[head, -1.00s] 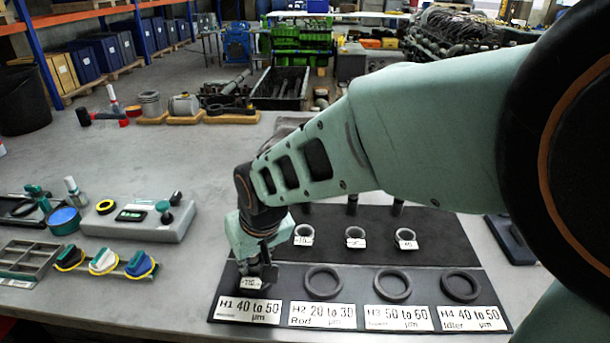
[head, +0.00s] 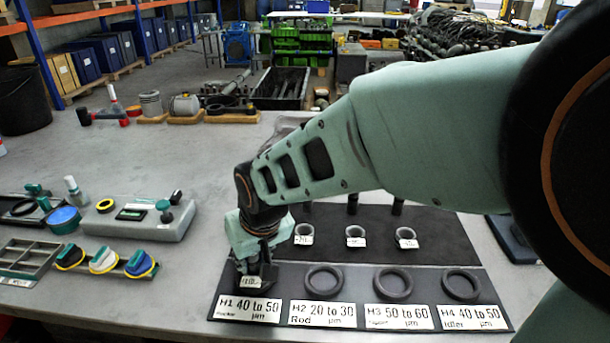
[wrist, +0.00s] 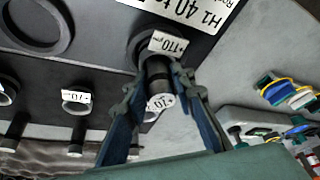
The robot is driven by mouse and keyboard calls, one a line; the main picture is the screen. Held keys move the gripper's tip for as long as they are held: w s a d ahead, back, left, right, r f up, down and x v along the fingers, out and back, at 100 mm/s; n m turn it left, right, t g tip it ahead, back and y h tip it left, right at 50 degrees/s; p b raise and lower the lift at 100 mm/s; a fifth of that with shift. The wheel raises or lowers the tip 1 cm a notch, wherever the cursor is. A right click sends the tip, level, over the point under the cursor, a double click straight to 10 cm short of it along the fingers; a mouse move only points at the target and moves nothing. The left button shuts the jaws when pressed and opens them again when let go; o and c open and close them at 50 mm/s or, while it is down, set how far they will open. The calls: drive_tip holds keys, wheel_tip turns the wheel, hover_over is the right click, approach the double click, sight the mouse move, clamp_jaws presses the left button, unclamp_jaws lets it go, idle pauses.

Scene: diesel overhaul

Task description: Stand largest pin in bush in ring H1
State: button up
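Ring H1 (wrist: 140,42) lies flat on the dark mat behind the plate reading H1 40 to 50. A bush with a white tag (wrist: 168,43) sits in it; its tag also shows in the head view (head: 251,282). A dark pin (wrist: 157,70) with a white marked end stands in the bush, seen end-on from my wrist. My gripper (wrist: 162,82) is around the pin, its fingers spread to either side with gaps between them and the pin. In the head view my gripper (head: 256,270) is low over H1 and hides the pin and most of the ring.
Empty rings H2 (head: 324,268), H3 (head: 393,271) and H4 (head: 461,271) lie to the right. Three tagged bushes, including one nearest H1 (head: 304,228), stand behind them, with dark pins further back. A grey tray (head: 28,262) and coloured-handled tools lie left.

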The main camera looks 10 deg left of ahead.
drive_tip(key=shift+o, duration=1.4)
drive_tip(key=shift+s+d+f, duration=0.15)
drive_tip(key=shift+s+f, duration=0.05)
drive_tip(key=shift+f, duration=0.3)
drive_tip(key=shift+r, duration=0.15)
